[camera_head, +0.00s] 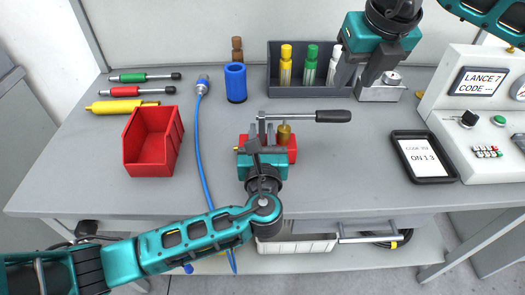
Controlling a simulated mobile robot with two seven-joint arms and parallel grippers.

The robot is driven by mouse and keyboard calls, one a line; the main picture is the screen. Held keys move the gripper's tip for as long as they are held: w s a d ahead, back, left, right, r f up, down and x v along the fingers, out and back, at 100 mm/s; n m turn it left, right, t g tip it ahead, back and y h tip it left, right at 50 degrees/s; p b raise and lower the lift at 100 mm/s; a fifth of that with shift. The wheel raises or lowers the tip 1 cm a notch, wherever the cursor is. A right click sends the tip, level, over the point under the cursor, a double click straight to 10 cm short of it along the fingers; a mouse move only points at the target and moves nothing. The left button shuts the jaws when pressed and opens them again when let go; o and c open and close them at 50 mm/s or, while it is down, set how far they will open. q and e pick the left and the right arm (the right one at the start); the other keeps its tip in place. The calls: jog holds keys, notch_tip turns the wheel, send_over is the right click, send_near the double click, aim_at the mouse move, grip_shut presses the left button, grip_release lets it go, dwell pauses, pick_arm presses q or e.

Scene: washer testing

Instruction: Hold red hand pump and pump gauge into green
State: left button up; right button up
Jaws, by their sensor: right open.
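The red hand pump (291,152) stands near the front middle of the table, partly hidden by my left gripper. Its lever (333,116) has a black grip and points right; a brass cylinder (284,134) stands on the pump. My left gripper (262,136) reaches in from the front, its fingers over the pump's left part. Whether they are closed on it cannot be told. No gauge dial or green zone can be made out. My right gripper (361,72) is open and points down over the right part of the grey rack, clear of the pump.
The grey rack (310,92) holds bottles with yellow, green and white tops. A red bin (153,140), blue cylinder (235,82) and blue hose (203,150) are left of the pump. A tablet (423,156) and control panel (485,120) stand right. Table between pump and tablet is clear.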

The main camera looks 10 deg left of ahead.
pick_arm(q)
jog(key=shift+x, duration=1.45)
grip_shut()
dwell(0.4)
